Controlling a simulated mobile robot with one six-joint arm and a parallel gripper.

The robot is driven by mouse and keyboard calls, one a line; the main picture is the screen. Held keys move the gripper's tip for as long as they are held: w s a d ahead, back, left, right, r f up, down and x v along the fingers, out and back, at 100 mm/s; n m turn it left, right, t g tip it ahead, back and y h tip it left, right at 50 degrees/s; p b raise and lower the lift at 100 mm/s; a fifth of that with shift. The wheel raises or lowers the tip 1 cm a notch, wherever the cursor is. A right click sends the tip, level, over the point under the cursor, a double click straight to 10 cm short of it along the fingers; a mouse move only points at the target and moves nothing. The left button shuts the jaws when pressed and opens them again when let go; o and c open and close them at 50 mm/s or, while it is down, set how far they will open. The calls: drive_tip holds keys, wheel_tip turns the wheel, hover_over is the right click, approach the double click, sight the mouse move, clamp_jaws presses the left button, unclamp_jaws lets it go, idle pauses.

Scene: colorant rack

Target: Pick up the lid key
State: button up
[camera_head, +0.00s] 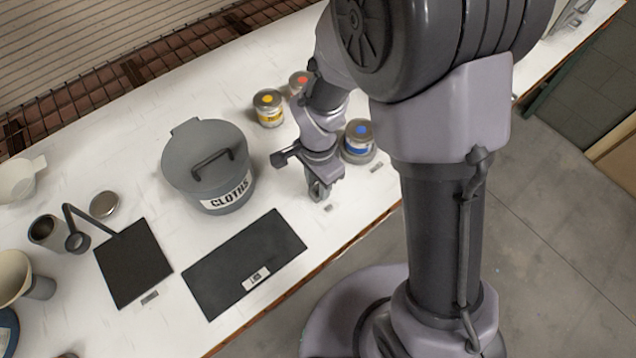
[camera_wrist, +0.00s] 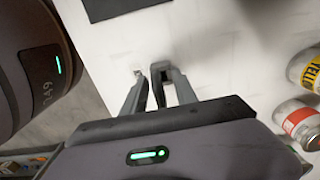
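My gripper (camera_head: 319,192) points down over the white tabletop, in front of the blue-labelled tin. In the wrist view its two grey fingers (camera_wrist: 151,82) stand a little apart, with a strip of white table showing between them. I see nothing clearly held in the gap. I cannot make out the lid key for certain in either view. It may be hidden by the fingers or too small to tell. A small pale tag lies on the table (camera_head: 410,175) close by.
A grey lidded bin (camera_head: 190,180) marked CLOTHS stands left of my gripper. Tins with yellow (camera_head: 268,112), red (camera_head: 300,80) and blue (camera_head: 358,138) labels stand nearby. A black mat (camera_head: 225,272) lies at the front edge; a second dark mat (camera_head: 133,262) lies further left.

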clamp_jaws()
idle(0.3)
